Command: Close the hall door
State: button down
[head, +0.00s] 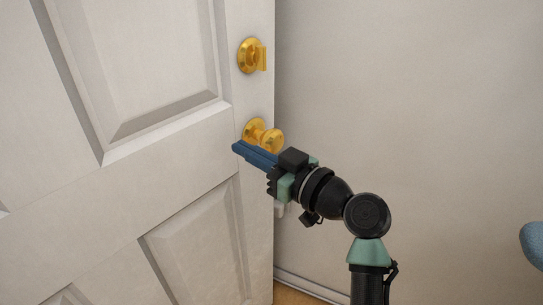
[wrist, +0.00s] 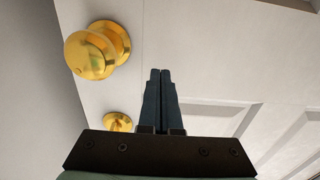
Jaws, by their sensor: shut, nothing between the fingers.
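The hall door (head: 170,135) is a white panelled door that fills the left of the head view, with its free edge near the middle. It carries a brass knob (head: 268,137) and a brass deadbolt turn (head: 250,56) above it. My gripper (head: 237,148) has its blue fingers together and empty, in front of the door just below and left of the knob. In the wrist view the shut fingertips (wrist: 160,73) point at the white door face (wrist: 215,50), with the brass knob (wrist: 92,52) to their left. I cannot tell whether the fingertips touch the door.
A plain pale wall (head: 410,90) stands beyond the door's free edge, with a white baseboard (head: 310,287) and a strip of tan floor (head: 290,297) at its foot. A blue rounded object (head: 533,245) shows at the right edge. The space right of my arm looks clear.

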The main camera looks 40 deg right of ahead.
aim_at(224, 138)
jog(key=shift+w+a, duration=0.15)
jog(key=shift+w, duration=1.35)
